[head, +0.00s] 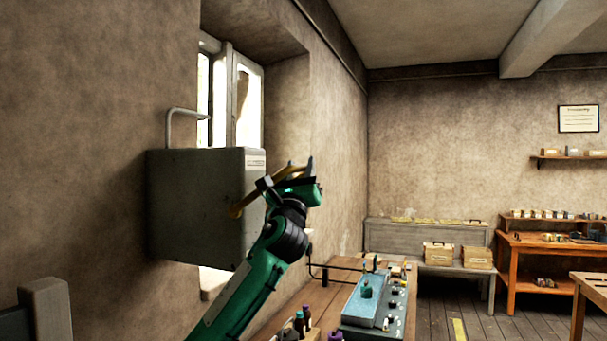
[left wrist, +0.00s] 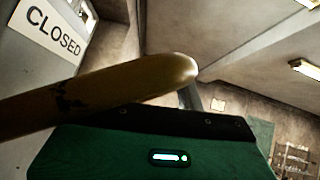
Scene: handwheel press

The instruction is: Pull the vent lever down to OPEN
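The vent lever (head: 238,210) is a brass-coloured bar on the right side of a grey metal box (head: 195,205) on the left wall. It slants up and to the right. My green left gripper (head: 288,175) is at its upper end, its dark fingers apart with the bar across them. A firm hold cannot be made out. In the left wrist view the lever (left wrist: 100,92) crosses close before the camera, its rounded end pointing right and hiding part of the fingers. A CLOSED sign (left wrist: 53,25) shows at upper left. My right gripper is not in view.
A window (head: 248,105) stands behind the box, and a bent grey pipe (head: 185,112) rises from its top. Below is a bench with a blue-topped unit (head: 365,300) and small bottles (head: 303,320). The air right of my gripper is clear.

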